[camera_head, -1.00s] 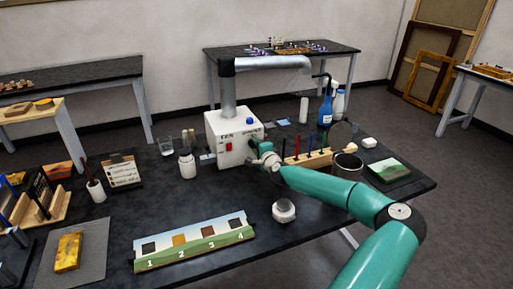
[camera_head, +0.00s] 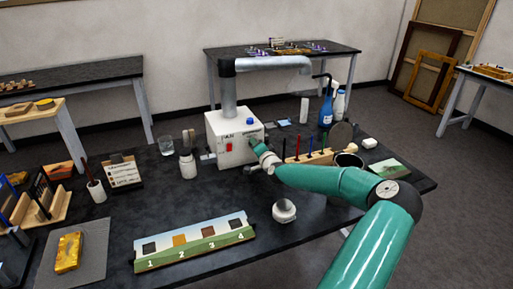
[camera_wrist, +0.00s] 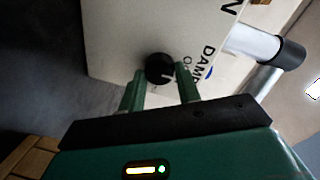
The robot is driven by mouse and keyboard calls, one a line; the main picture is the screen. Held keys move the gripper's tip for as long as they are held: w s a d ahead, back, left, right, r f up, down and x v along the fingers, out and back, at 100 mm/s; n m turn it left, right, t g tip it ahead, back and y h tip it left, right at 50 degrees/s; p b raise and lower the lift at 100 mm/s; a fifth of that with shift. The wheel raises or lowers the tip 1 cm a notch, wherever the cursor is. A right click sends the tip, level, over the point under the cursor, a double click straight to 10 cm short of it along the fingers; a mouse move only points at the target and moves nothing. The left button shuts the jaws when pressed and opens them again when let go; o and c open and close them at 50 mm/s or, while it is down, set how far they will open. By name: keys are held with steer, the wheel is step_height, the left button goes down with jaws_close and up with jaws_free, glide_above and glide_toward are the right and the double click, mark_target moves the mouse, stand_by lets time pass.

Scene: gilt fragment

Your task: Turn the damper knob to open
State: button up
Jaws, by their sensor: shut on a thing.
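The damper knob (camera_wrist: 160,68) is a round black knob on the face of a pale box (camera_wrist: 125,35). Partly visible lettering beside it starts with "DAM". In the wrist view my gripper (camera_wrist: 159,73) has one green finger on each side of the knob and is shut on it. In the head view the box (camera_head: 226,124) stands at the back of the dark table, with a red switch (camera_head: 229,147) and a blue button (camera_head: 250,121). My gripper (camera_head: 257,149) is at its right-hand face and hides the knob there.
A metal duct (camera_head: 270,63) rises from the box and bends right. A wooden rack (camera_head: 310,158) of coloured tools and a dark cup (camera_head: 349,160) stand right of my gripper. A white jar (camera_head: 188,165) stands left of the box. A numbered strip (camera_head: 195,243) lies in front.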

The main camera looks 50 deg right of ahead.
steer(key=o, duration=1)
steer(key=shift+s, duration=0.1)
steer(key=v, duration=1.3)
steer(key=shift+s+a+r, duration=0.1)
steer(key=shift+s+a, duration=0.1)
steer(key=shift+s, duration=0.1)
